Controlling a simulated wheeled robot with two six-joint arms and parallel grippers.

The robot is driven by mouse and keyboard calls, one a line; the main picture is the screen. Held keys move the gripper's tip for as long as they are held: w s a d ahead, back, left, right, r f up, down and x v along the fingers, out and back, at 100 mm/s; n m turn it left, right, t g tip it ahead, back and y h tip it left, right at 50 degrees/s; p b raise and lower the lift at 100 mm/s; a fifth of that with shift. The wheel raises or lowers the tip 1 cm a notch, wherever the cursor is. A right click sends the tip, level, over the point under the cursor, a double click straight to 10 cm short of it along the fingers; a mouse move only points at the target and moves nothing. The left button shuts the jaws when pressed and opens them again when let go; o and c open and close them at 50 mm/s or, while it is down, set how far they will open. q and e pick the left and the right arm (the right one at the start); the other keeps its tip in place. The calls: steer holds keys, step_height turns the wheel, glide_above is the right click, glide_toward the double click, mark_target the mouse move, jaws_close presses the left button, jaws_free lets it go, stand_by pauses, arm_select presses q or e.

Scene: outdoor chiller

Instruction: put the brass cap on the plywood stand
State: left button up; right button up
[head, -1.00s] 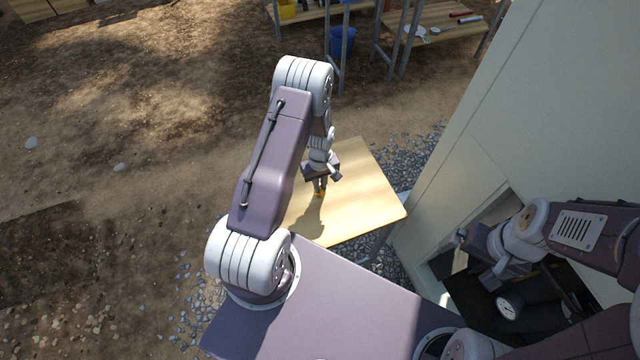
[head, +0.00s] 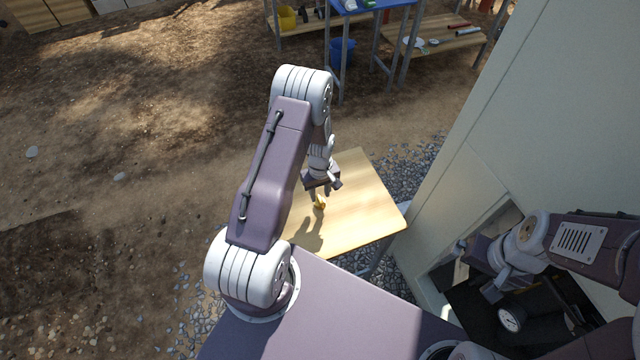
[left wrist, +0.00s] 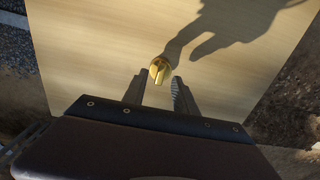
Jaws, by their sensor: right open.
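The brass cap (head: 320,205) is a small yellow piece standing on the light wood top of the plywood stand (head: 365,210). In the left wrist view the cap (left wrist: 159,71) shows a round base with a raised ridge, on the bare plywood (left wrist: 100,45). My left gripper (head: 321,194) hangs just above the cap. In the left wrist view its two fingers (left wrist: 158,82) are spread, with the cap in line with the gap and just beyond the tips. My right gripper (head: 474,270) is open and empty, at the opening in the pale cabinet.
The pale chiller cabinet (head: 530,110) rises on the right, with a dark opening holding a round gauge (head: 511,319). A blue table (head: 370,5) and a shelf with tools (head: 445,38) stand far back. The rest of the plywood top is clear.

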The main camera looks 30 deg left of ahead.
mark_target(320, 199)
arm_select(q)
step_height(320, 199, up, 10)
steer(key=s+d+r+m+b, duration=0.1)
steer(key=s+d+r+m, duration=0.2)
steer(key=s+r+m, duration=0.1)
steer(key=s+d+r+m+t+b, duration=0.1)
steer(key=s+d+r+m, duration=0.3)
steer(key=s, duration=0.5)
steer(key=shift+d+r+m, duration=0.25)
steer(key=shift+r+m, duration=0.1)
steer(key=shift+m, duration=0.55)
